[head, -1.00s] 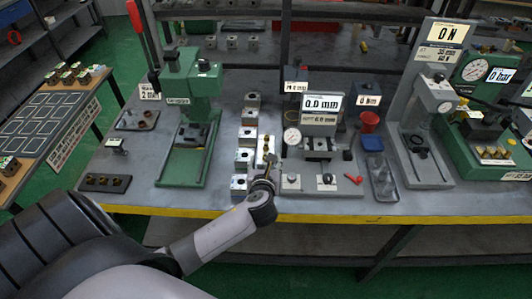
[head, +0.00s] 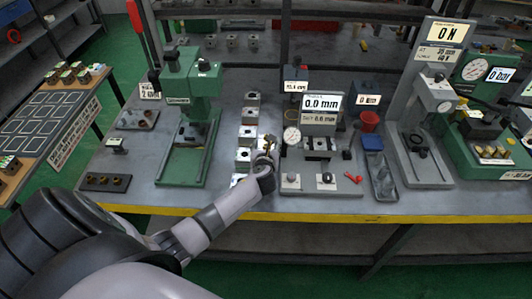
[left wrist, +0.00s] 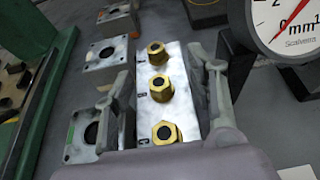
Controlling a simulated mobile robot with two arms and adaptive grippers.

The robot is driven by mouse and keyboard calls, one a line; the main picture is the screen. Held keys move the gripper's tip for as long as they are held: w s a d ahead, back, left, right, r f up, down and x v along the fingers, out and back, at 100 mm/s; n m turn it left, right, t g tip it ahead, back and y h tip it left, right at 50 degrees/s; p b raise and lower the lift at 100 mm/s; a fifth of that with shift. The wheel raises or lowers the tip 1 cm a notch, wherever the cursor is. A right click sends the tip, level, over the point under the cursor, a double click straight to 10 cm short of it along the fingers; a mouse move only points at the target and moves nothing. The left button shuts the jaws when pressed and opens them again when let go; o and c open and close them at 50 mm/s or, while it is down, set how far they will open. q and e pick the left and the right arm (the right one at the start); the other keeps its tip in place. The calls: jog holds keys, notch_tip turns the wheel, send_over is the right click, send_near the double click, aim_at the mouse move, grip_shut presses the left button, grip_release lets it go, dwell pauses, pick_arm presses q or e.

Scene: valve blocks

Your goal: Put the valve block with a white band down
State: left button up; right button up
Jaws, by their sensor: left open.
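In the left wrist view, a pale metal valve block (left wrist: 146,79) with three brass fittings in a row sits between the two fingers of my left gripper (left wrist: 162,64). The fingers are open, one along each side of the block; I cannot tell whether either touches it. No white band is clear on its visible faces. In the head view my left gripper (head: 266,158) is over the workbench, just left of the dial gauge stand, and hides most of this block. My right gripper is not in view.
A gauge dial (left wrist: 288,22) is close on the right. A green press (head: 186,130) stands farther left. The bench's yellow front edge (head: 330,215) is clear.

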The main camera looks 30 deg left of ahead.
pick_arm(q)
grip_shut()
dwell(0.7)
jog(key=shift+r, duration=0.15)
